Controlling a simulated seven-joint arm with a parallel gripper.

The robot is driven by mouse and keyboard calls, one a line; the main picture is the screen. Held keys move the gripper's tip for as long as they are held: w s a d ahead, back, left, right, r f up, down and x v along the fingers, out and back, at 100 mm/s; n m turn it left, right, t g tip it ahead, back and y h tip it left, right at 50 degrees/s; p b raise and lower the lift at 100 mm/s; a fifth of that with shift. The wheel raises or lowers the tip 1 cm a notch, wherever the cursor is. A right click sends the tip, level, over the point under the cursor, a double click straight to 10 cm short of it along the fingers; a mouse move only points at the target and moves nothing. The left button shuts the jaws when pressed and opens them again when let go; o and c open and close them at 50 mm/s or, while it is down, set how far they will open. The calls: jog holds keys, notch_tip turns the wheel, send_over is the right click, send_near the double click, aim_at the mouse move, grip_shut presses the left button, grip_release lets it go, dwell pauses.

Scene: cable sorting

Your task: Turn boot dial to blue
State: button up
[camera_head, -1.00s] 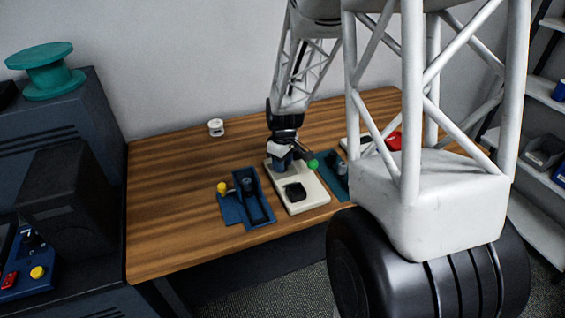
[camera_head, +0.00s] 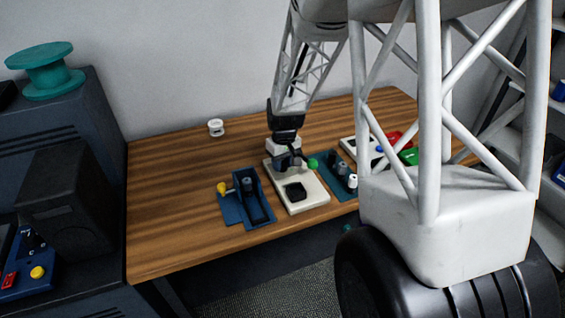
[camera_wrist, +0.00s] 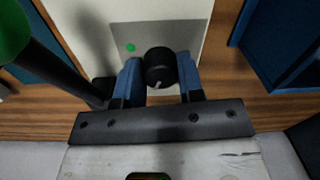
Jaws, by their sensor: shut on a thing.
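The boot dial is a round black knob (camera_wrist: 160,66) with a pale pointer mark on its lower edge. No blue dot is visible. My gripper (camera_wrist: 160,78) has its two blue fingers on either side of the knob, shut on it. In the head view my gripper (camera_head: 285,163) is at the back part of the white panel (camera_head: 311,193) and hides the knob there.
A lever with a green ball (camera_head: 313,163) stands close beside my gripper; it also fills the wrist view's upper left (camera_wrist: 12,28). A blue fixture with a yellow knob (camera_head: 222,188) is to the left. A teal fixture (camera_head: 340,188) is to the right.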

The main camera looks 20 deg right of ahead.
aim_at(284, 163)
jog(key=m, duration=0.6)
jog(key=shift+m, duration=0.4)
jog(key=o, duration=0.9)
jog(key=shift+r, duration=0.1)
jog(key=shift+s+d+r, duration=0.1)
jog(key=shift+r, duration=3.75)
